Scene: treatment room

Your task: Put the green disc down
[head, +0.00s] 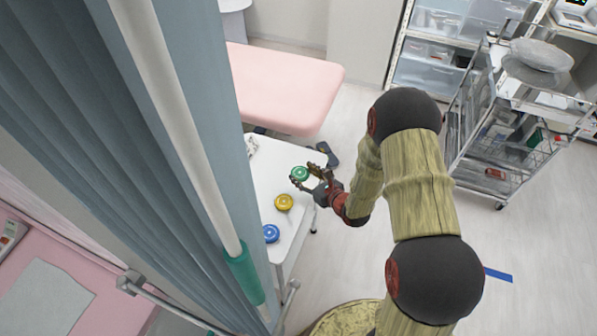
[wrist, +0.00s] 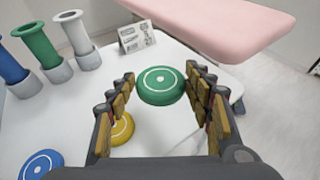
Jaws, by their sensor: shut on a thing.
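The green disc (head: 300,173) has a pale ring on top and is between the fingers of my gripper (head: 306,178). In the wrist view the green disc (wrist: 161,85) sits level between the fingertips of my gripper (wrist: 160,78), which is shut on it. It is over the white table (head: 285,244), near the edge by the pink bed. The gap between disc and tabletop is hard to judge. A yellow disc (head: 284,202) and a blue disc (head: 271,233) lie on the table; in the wrist view the yellow disc (wrist: 122,128) is partly hidden by a finger.
Several coloured posts with grey bases, including a green post (wrist: 40,45), stand on the table at the left of the wrist view. A printed card (wrist: 136,38) stands behind. The pink bed (head: 285,88) is close by. A curtain (head: 205,120) hides the table's left side.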

